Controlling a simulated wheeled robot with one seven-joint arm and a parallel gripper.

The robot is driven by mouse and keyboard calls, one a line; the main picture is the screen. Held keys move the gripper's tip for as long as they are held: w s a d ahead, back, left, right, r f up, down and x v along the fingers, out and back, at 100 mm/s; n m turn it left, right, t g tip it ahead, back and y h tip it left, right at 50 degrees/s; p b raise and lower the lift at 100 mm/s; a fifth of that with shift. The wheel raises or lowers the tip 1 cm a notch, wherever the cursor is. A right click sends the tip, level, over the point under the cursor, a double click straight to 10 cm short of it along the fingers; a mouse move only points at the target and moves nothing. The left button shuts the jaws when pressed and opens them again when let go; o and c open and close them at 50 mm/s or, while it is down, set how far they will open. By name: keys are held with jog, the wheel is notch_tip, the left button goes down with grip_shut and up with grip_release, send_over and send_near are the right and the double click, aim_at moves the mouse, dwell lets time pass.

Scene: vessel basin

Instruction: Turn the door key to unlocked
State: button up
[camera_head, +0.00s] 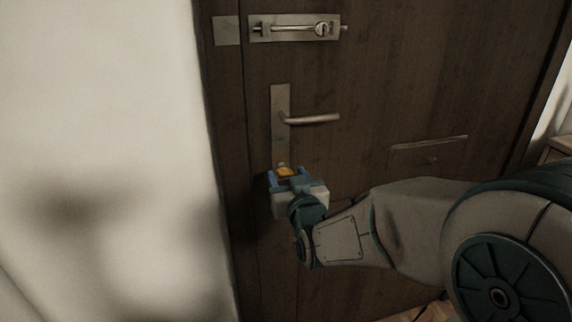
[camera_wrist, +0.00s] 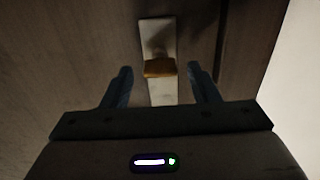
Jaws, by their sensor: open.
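The door key (camera_head: 286,171) is an orange-yellow tab low on the metal lock plate (camera_head: 280,110) of the dark wooden door (camera_head: 370,90). In the wrist view the key (camera_wrist: 160,67) looks roughly level and stands in front of the pale plate (camera_wrist: 158,30). My gripper (camera_head: 284,176) is open at the key. In the wrist view its two blue fingers (camera_wrist: 160,78) are spread to the left and right of the key, with a gap on each side. The keyhole behind the key is hidden.
A lever handle (camera_head: 312,119) sticks out from the plate above my gripper. A sliding bolt (camera_head: 295,29) is mounted higher on the door. A mail slot (camera_head: 428,150) is to the right. A pale wall (camera_head: 100,130) fills the left side.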

jog(key=shift+w+a, duration=0.15)
jog(key=shift+w, duration=0.35)
jog(key=c, duration=1)
